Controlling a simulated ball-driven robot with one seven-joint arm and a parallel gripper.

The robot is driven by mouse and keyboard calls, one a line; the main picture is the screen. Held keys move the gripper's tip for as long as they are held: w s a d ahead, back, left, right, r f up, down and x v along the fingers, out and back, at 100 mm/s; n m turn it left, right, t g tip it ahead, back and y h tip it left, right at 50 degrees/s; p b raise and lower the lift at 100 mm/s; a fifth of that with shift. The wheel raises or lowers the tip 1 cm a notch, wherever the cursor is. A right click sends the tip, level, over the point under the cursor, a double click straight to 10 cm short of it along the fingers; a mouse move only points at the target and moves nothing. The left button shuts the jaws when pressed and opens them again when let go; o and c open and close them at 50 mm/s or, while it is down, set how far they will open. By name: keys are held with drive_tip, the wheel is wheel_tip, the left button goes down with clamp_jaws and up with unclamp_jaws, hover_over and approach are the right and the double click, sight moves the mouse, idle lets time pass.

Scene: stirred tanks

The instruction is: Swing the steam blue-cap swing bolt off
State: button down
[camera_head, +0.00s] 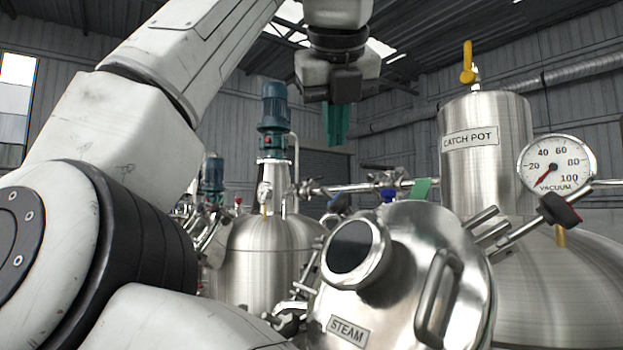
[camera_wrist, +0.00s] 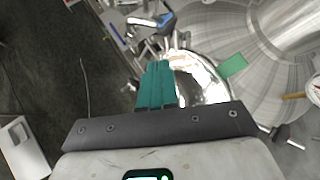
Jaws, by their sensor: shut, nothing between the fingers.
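The steam lid (camera_head: 400,250) is a round, tilted steel cover with a STEAM label, a dark sight glass and a bar handle. At its upper edge a bright blue cap (camera_head: 388,195) shows, with its lower part hidden by the lid. A darker bluish knob (camera_head: 340,203) shows left of it; I cannot tell which belongs to the swing bolt. A bolt with a black and dark red knob (camera_head: 560,210) sticks out right. In the wrist view a blue-and-dark knob (camera_wrist: 162,20) lies beyond my fingertips. My gripper (camera_head: 336,141), with teal fingers, is shut and empty, above the lid and apart from it.
The CATCH POT cylinder (camera_head: 486,160) and vacuum gauge (camera_head: 556,163) stand right. A tank with a blue motor (camera_head: 274,108) stands behind. The air around my gripper is clear.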

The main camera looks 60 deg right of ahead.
drive_tip(key=m, duration=0.2)
drive_tip(key=p, duration=0.2)
approach(327, 192)
wheel_tip(327, 192, down, 4)
drive_tip(key=d, duration=0.3)
drive_tip(key=shift+w+d+f+t, duration=0.15)
drive_tip(key=shift+w+d+t, duration=0.3)
drive_tip(key=shift+w, duration=0.45)
drive_tip(key=shift+d+p, duration=0.1)
drive_tip(key=shift+p, duration=0.25)
